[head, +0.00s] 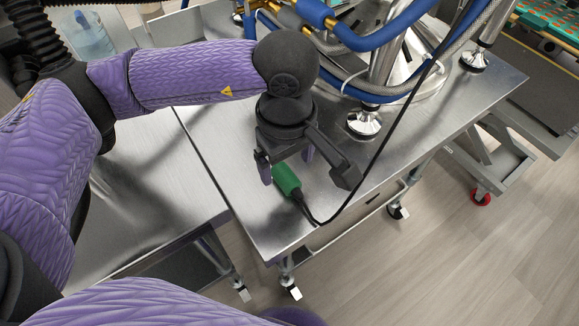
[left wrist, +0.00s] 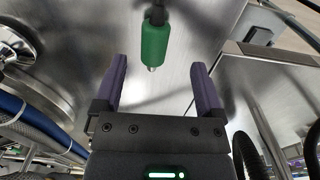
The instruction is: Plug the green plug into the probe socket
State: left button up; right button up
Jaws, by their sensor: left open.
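The green plug (head: 286,179) lies on the steel table beneath my left gripper (head: 290,172), with its black cable running off over the table edge and up. In the left wrist view the green plug (left wrist: 154,42) lies ahead of and between the two purple fingertips (left wrist: 160,62), its metal tip pointing toward the gripper. My left gripper is open and empty, its fingers apart on either side of the plug's line. I cannot make out the probe socket in either view. My right gripper is not in view.
The steel table (head: 215,135) has free room around the plug. A steel machine foot (head: 364,123) and blue hoses (head: 385,30) stand behind the gripper. A second table (head: 140,190) is at the left, with a gap between. The black cable (head: 385,135) crosses right of the gripper.

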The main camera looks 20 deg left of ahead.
aim_at(291, 180)
pick_arm(q)
jog(key=f, duration=0.2)
jog(key=f+b, duration=0.1)
jog(key=f, duration=0.3)
jog(key=shift+w+d+f, duration=0.1)
jog(key=shift+d, duration=0.15)
jog(key=shift+c, duration=0.3)
grip_shut()
